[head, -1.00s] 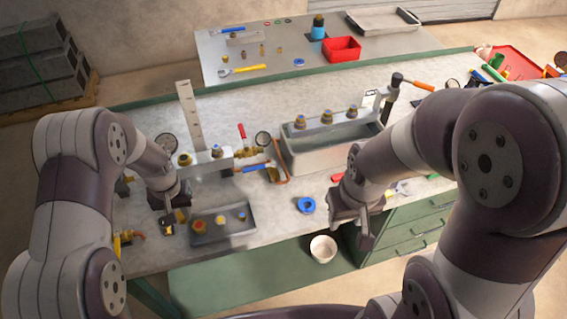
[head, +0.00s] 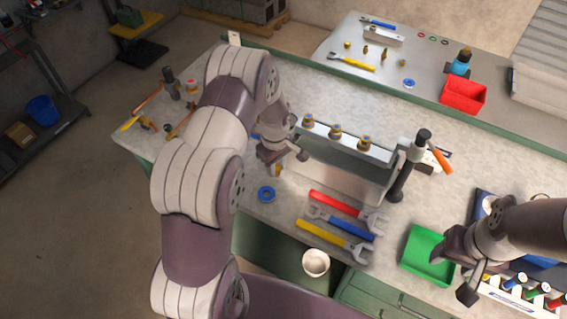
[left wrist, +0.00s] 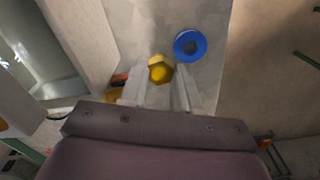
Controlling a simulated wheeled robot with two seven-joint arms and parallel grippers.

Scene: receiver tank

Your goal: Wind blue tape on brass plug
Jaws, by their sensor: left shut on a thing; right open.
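The blue tape roll (head: 266,194) lies flat on the bench near its front edge. It also shows in the left wrist view (left wrist: 190,45), just beyond my left fingertips and apart from them. My left gripper (head: 275,166) is shut on a brass plug, whose yellow hex end (left wrist: 160,70) shows between the fingers in the left wrist view. In the head view the plug is mostly hidden by the gripper. My right gripper (head: 455,276) is open and empty near the green tray (head: 418,236) at the right.
A long tank (head: 340,183) with several brass fittings along its top stands behind the tape. Red, blue and yellow wrenches (head: 335,245) lie right of the tape. A white cup (head: 316,263) is below the bench front. A red bin (head: 463,96) stands on the far table.

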